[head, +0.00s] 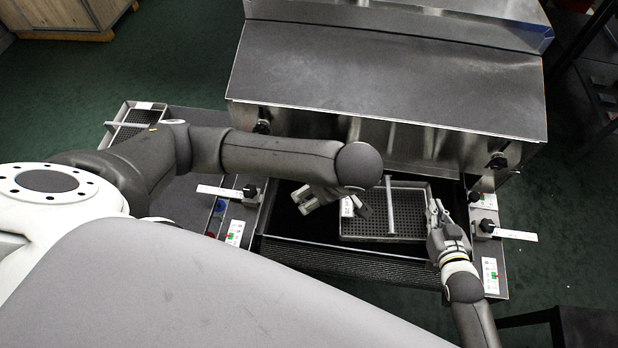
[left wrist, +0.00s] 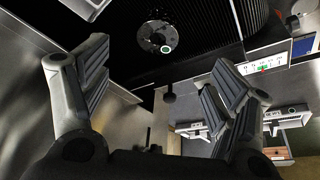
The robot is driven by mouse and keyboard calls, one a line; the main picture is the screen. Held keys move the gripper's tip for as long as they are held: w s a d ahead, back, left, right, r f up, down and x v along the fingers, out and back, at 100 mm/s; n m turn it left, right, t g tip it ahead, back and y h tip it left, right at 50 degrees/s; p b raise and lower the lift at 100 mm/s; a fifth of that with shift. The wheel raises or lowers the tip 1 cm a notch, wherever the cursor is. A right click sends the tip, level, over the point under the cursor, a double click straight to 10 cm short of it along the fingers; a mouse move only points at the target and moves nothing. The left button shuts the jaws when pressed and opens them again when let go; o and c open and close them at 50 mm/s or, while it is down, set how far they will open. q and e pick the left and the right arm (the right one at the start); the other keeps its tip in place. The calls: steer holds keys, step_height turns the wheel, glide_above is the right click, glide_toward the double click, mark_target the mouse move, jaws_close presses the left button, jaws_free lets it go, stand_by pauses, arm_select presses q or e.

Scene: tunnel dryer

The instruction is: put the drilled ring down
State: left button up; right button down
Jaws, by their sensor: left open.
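In the left wrist view a round, dark grey disc-like part (left wrist: 158,37) with small light holes, which looks like the drilled ring, lies on a black ribbed surface. My left gripper (left wrist: 160,68) is open, its two fingers wide apart, with the part beyond the tips and nothing between them. In the head view my left gripper (head: 334,205) is over the dark opening, beside a grey mesh tray (head: 410,237); the ring cannot be made out there. My right gripper (head: 437,212) is at the tray's right wall; whether it is shut on it cannot be told.
A large steel hood (head: 390,75) stands behind the dark opening (head: 283,215). Another mesh tray (head: 122,112) is at the far left. The dark surface left of my left gripper looks clear.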

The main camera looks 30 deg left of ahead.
mark_target(308, 197)
arm_select(q)
steer(key=x, duration=0.6)
steer(key=shift+a, duration=0.1)
steer(key=shift+w+x, duration=0.15)
steer(key=shift+x, duration=1.3)
steer(key=shift+w+x, duration=0.15)
steer(key=shift+x, duration=1.35)
steer(key=shift+r, duration=0.1)
steer(key=shift+c, duration=0.4)
steer(key=c, duration=1.7)
jaws_close()
